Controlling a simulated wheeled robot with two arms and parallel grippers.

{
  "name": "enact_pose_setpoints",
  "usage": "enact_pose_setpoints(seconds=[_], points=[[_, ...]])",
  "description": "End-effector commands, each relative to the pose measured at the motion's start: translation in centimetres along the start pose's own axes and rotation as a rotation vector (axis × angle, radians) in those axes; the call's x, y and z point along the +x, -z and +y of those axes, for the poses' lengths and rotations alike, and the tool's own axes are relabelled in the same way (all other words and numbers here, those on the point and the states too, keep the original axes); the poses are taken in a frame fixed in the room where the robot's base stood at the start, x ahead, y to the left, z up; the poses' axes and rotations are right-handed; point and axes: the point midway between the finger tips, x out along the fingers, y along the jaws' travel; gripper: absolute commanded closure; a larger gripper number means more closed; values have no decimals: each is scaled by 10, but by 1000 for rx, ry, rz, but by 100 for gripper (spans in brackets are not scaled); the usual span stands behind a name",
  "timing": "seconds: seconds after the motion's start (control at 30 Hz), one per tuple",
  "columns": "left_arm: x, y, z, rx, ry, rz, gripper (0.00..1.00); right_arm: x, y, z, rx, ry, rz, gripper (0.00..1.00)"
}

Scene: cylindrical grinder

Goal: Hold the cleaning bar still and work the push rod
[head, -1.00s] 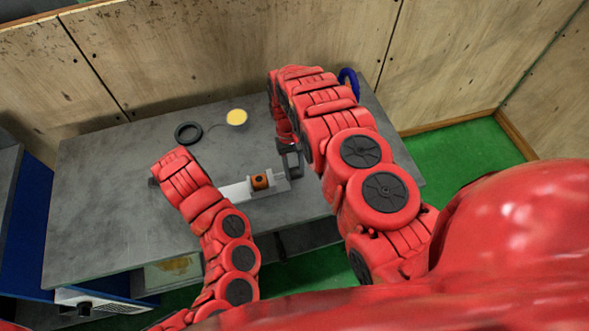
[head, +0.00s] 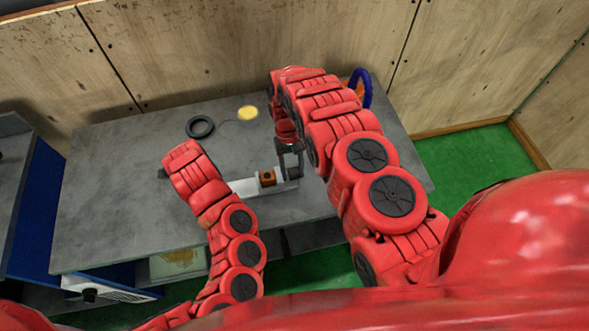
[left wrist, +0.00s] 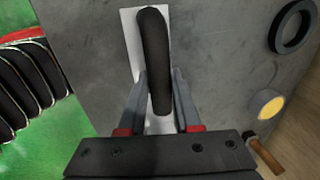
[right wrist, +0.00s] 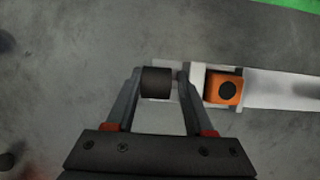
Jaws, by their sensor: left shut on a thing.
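The cleaning bar is a long pale bar (head: 243,187) lying on the grey table, with an orange block (head: 267,178) near its right end. Its dark curved handle (left wrist: 153,55) shows in the left wrist view. My left gripper (left wrist: 160,95) is shut on that handle; in the head view my left arm hides it. My right gripper (head: 289,162) is at the bar's right end. In the right wrist view its fingers stand on both sides of a dark cylindrical end (right wrist: 158,82), probably the push rod, beside the orange block (right wrist: 224,89). Whether they grip it is unclear.
A black ring (head: 200,127) and a round yellow-topped thing (head: 247,113) lie at the back of the table (head: 110,220). A blue ring (head: 361,86) stands at the back right. A wooden wall closes off the back. The table's left part is clear.

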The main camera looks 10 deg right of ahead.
Motion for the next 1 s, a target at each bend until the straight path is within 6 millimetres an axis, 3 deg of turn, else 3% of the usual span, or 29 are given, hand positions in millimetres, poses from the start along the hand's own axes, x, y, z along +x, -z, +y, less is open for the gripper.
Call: enact_pose_setpoints(seconds=[0.37,0.6,1.0], points=[[0,4,0,4,-2,8,100,0,0,1,-1,3,1,28],[0,3,0,3,-2,7,100,0,0,35,3,3,-1,28],[0,0,0,0,-1,1,100,-93,2,33,-1,0,8,28]])
